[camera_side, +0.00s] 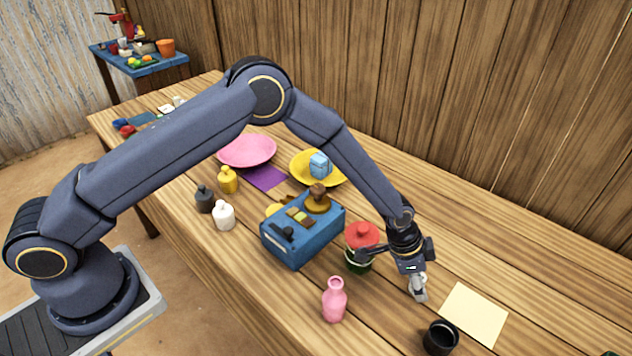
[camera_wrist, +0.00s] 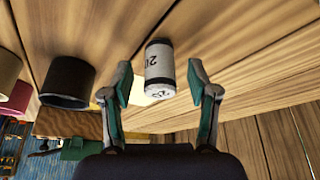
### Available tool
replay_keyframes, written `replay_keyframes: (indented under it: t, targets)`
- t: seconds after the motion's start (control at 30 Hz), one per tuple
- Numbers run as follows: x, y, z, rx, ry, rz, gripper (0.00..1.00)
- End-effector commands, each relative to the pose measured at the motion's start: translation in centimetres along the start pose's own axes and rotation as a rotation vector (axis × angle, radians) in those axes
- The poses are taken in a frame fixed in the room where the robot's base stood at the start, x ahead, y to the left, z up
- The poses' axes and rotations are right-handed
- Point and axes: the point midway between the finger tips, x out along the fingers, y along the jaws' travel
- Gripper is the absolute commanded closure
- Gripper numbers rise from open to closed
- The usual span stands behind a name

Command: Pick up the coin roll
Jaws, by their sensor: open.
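The coin roll (camera_wrist: 160,70) is a white cylinder with dark bands and a printed "20", seen in the wrist view. My gripper (camera_wrist: 158,82) is open, with one finger on each side of the coin roll. A gap shows between the roll and each finger, and neither finger seems to touch it. In the side view my gripper (camera_side: 418,292) points down at the table, left of a pale yellow sheet. The coin roll is hard to make out from the fingers there.
A black cup (camera_side: 440,337) stands close by; it also shows in the wrist view (camera_wrist: 68,82). A pink vase (camera_side: 335,300), a red-lidded jar (camera_side: 361,240) and a blue box (camera_side: 302,245) stand to the left. The pale sheet (camera_side: 474,313) lies flat at right.

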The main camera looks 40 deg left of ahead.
Motion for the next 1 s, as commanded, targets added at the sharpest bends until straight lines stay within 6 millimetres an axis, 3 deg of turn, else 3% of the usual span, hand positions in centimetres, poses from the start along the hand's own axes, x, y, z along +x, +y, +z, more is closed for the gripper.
replay_keyframes:
  t: [0.27, 0.83, 1.0]
  targets:
    - [0.38, -0.01, 0.00, 0.000, 0.000, -0.001, 0.40]
    - [0.34, -0.03, 0.00, 0.001, 0.000, -0.001, 1.00]
    - [0.30, -0.05, -0.07, 0.001, 0.002, -0.001, 1.00]
